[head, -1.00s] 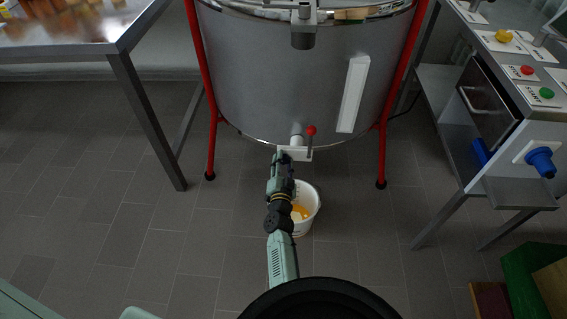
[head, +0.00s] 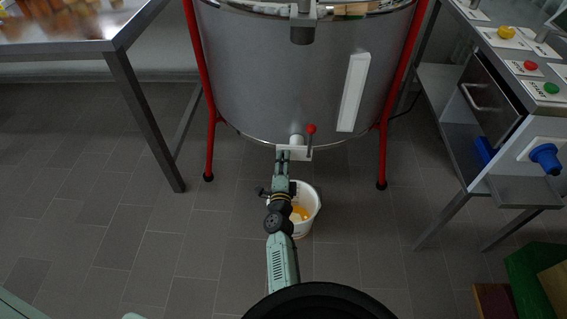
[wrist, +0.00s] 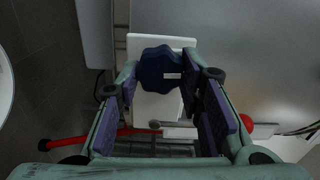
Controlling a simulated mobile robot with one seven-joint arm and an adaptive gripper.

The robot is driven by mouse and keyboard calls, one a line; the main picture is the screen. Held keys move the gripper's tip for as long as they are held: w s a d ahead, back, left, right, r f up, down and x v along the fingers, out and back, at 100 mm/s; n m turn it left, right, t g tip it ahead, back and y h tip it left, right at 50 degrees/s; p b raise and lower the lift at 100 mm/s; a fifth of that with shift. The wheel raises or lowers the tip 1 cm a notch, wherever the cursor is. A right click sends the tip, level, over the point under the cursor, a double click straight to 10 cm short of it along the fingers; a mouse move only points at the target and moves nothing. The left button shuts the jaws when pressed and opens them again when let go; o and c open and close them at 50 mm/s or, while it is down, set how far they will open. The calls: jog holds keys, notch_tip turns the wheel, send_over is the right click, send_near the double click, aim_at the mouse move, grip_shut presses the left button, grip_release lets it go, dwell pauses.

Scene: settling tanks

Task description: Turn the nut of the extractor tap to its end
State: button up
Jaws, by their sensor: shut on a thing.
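The extractor tap (head: 297,141) sits low on the front of the steel drum, with a white plate and a red-knobbed lever (head: 311,130). Its nut (wrist: 160,66) is a dark blue lobed knob with a small pale label, seen in the wrist view in front of the white plate (wrist: 148,105). My gripper (wrist: 164,78) is shut on the nut, one finger on each side of it. In the head view my gripper (head: 283,156) reaches up to the tap from below and hides the nut.
A white bucket (head: 314,216) with yellow-orange contents stands under the tap, beside my arm. Red legs (head: 381,158) hold the drum (head: 250,85). A steel table (head: 147,120) is at left, a control bench (head: 500,110) at right.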

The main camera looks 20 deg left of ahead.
jog(key=shift+m, duration=0.5)
jog(key=o, duration=1.2)
jog(key=shift+c, duration=0.2)
jog(key=v, duration=0.7)
jog(key=shift+s, duration=0.3)
jog(key=shift+r, duration=0.15)
